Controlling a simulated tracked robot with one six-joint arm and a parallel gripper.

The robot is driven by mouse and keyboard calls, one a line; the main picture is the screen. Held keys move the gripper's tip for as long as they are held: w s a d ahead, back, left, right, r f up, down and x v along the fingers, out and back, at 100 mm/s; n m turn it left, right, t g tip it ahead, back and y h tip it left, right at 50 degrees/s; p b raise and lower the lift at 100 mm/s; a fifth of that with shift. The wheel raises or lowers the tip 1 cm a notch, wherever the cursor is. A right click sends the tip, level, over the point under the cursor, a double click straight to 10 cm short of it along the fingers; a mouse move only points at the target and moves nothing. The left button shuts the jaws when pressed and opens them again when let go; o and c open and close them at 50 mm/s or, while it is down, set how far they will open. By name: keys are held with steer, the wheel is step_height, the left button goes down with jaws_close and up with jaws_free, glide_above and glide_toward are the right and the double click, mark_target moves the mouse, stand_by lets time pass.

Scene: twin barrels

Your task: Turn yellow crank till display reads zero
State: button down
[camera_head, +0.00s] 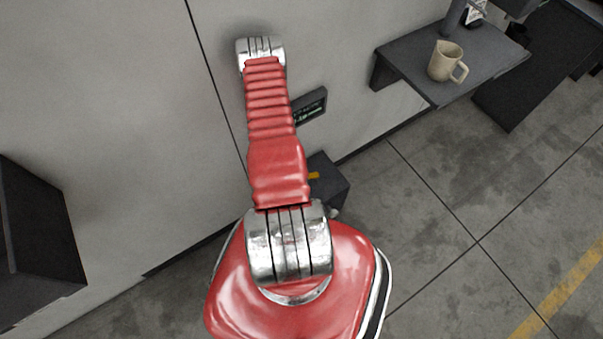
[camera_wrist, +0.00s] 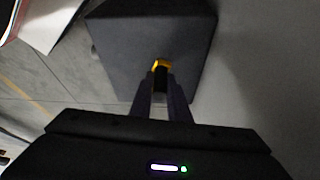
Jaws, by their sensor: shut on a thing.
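The yellow crank (camera_head: 314,175) shows as a small piece at the dark box (camera_head: 333,187), beside my red arm in the head view. In the wrist view my gripper (camera_wrist: 161,88) is shut on the crank, whose yellow end (camera_wrist: 160,64) sticks out beyond the fingertips, over the dark box (camera_wrist: 150,35). The display (camera_head: 310,107) is a dark panel with green characters on the wall, partly hidden by my arm and too small to read. My gripper is hidden behind my arm in the head view.
A dark shelf (camera_head: 405,62) on the wall holds a beige mug (camera_head: 446,61). A black piece of furniture (camera_head: 35,235) stands at the left. Open concrete floor (camera_head: 450,190) lies to the right, with a yellow line (camera_head: 565,295).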

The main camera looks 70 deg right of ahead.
steer(key=shift+a+f, duration=0.15)
steer(key=shift+a, duration=0.15)
steer(key=c, duration=1.7)
jaws_free()
steer(key=shift+s, duration=0.15)
steer(key=shift+d, duration=0.1)
steer(key=shift+w+r, duration=0.3)
steer(key=shift+r, duration=0.35)
steer(key=shift+v, duration=6.25)
steer(key=shift+s, duration=0.1)
steer(key=shift+c, duration=0.6)
